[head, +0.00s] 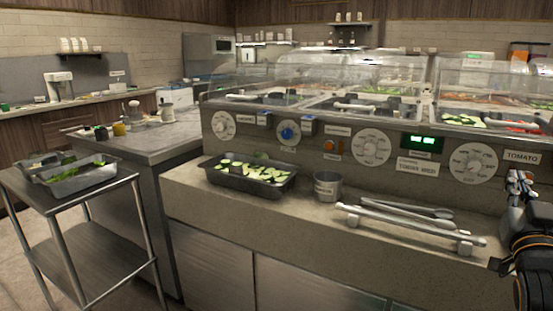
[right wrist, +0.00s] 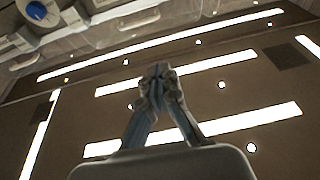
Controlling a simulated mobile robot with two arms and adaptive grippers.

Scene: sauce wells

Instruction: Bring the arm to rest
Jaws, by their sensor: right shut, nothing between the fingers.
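My right gripper (head: 520,184) stands at the right edge of the head view, raised in front of the counter's right end, fingers pointing up. In the right wrist view its two fingers (right wrist: 160,85) meet at the tips with nothing between them, against the ceiling (right wrist: 240,100) with its light strips. My right arm (head: 533,245) comes in below it. My left gripper is not in view.
The counter (head: 200,190) holds a black pan of sliced cucumber (head: 235,183), a metal cup (head: 327,186) and tongs on a rack (head: 405,225). Behind stands the panel with dials (head: 373,146). A steel cart (head: 95,235) with pans stands at left.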

